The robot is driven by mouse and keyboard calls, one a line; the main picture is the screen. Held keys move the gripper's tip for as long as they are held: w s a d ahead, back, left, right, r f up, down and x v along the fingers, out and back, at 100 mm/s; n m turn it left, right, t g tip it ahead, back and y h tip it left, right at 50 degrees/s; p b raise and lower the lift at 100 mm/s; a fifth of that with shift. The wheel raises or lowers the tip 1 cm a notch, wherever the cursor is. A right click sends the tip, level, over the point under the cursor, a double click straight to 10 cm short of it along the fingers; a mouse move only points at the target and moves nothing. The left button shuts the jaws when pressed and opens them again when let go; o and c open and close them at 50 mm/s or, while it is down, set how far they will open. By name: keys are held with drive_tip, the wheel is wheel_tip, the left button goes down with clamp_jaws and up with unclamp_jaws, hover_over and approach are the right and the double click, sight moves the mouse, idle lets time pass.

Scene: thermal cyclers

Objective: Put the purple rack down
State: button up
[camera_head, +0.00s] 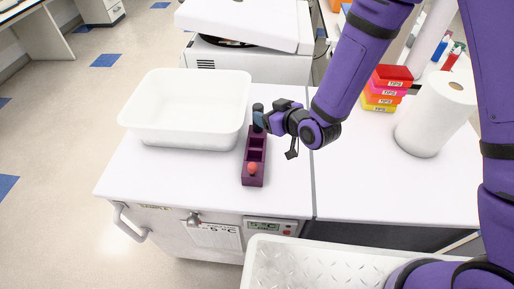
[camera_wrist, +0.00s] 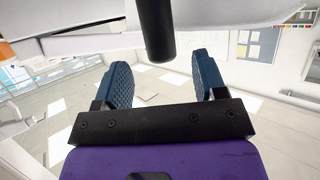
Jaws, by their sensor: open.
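The dark purple rack (camera_head: 254,158) sits on the white bench top, long and narrow with open compartments. A red-orange ball-shaped top (camera_head: 252,168) shows at its near end. A dark upright post (camera_head: 258,107) shows at its far end. My gripper (camera_head: 261,120) is at that far end, coming in from the right. In the wrist view the two blue fingers of my gripper (camera_wrist: 164,70) are spread apart. A black cylinder (camera_wrist: 155,30) shows between them with gaps on both sides. The rack's far end is partly hidden by the gripper.
A white tub (camera_head: 188,135) stands left of the rack. A white machine with a raised lid (camera_head: 250,60) is behind. Coloured tip boxes (camera_head: 385,90) and a paper roll (camera_head: 437,115) are at the right. Bench around the rack's near end is clear.

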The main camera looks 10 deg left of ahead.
sight(262, 110)
drive_tip(key=shift+x, duration=2.7)
clamp_jaws()
drive_tip(key=shift+r, duration=0.15)
